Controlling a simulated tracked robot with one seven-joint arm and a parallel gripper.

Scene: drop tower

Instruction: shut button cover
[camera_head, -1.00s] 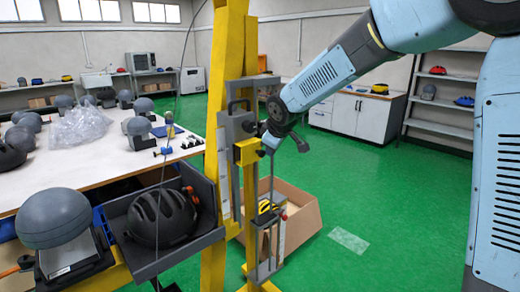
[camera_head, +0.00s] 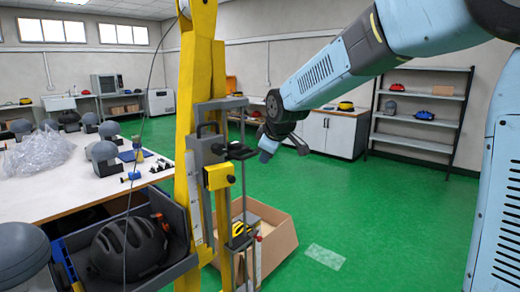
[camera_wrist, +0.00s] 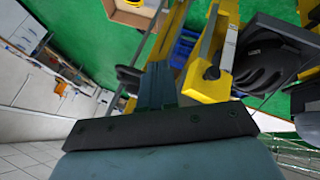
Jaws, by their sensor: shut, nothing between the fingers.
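The yellow drop tower (camera_head: 186,200) stands left of centre in the head view. Yellow tower parts (camera_wrist: 205,82) show beyond and right of the fingers.
A black helmet (camera_head: 128,247) lies in a dark tray (camera_head: 181,268) left of the tower. An open cardboard box (camera_head: 283,241) stands on the green floor behind its foot. A white workbench (camera_head: 75,190) is at left.

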